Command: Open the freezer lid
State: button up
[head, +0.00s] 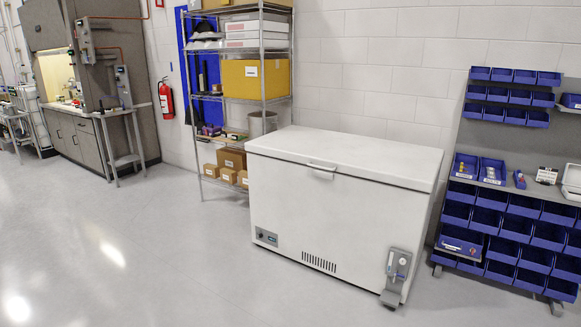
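A white chest freezer (320,225) stands on the floor against the wall, right of the middle in the head view. Its flat white lid (345,153) lies closed on the body. A handle (322,170) sits at the middle of the lid's front edge. A control panel is at the lower left of the front, and a vent grille is at the lower middle. A grey device with a gauge (398,266) is at the front right lower corner. My gripper is not in view.
A wire shelf (263,60) with boxes stands directly left of the freezer. A rack of blue bins (508,225) stands close on its right. A fume hood (85,70) and red fire extinguisher (166,100) are far left. The grey floor (150,260) in front is clear.

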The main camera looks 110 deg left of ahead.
aim_at(412, 166)
jog(key=u, duration=3.35)
jog(key=i, duration=1.85)
jog(key=u, duration=0.6)
jog(key=i, duration=1.7)
jog(key=u, duration=0.85)
jog(key=i, duration=0.3)
jog(key=u, duration=0.05)
